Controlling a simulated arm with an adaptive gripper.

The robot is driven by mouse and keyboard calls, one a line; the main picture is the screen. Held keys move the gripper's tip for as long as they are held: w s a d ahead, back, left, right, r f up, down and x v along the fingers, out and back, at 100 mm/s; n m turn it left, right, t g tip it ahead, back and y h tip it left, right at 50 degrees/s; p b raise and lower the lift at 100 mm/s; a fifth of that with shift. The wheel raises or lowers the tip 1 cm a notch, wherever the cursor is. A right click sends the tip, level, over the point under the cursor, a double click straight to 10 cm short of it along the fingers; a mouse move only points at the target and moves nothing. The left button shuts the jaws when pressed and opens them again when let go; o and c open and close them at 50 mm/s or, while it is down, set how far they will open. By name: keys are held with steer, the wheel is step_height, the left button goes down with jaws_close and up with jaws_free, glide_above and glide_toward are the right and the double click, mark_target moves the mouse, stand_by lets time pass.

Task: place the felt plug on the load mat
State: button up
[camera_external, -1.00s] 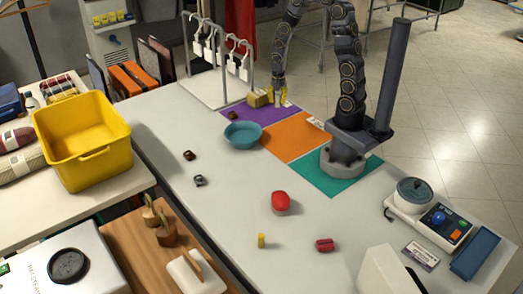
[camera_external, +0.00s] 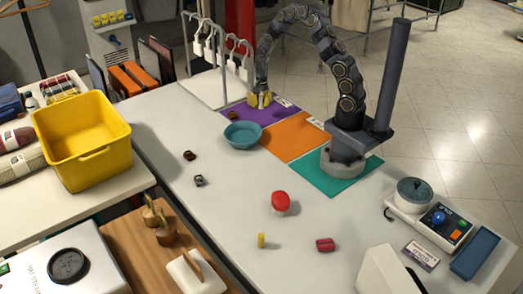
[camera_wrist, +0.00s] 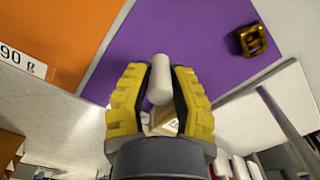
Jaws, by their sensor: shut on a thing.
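My gripper (camera_external: 261,101) has yellow padded fingers and is shut on the felt plug (camera_wrist: 160,78), a small whitish cylinder in the wrist view. The plug's end sticks out beyond the fingertips. In the external view the gripper is low at the back part of the purple mat (camera_external: 268,113); the mat also fills much of the wrist view (camera_wrist: 185,35). I cannot tell whether the plug touches it. Orange (camera_external: 290,143) and teal (camera_external: 335,182) mats lie beside it; no readable label says which is the load mat.
A brown-gold metal piece (camera_wrist: 252,39) lies on the purple mat. A teal bowl (camera_external: 242,134) stands by the mats' front edge. A pale tan thing (camera_wrist: 165,126) shows between the fingers.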

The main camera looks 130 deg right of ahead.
mark_target(258, 118)
steer(key=shift+w+d+f, duration=0.1)
steer(key=shift+d+f, duration=0.8)
steer(key=shift+f, duration=1.7)
steer(key=shift+f, duration=0.15)
steer(key=o, duration=0.7)
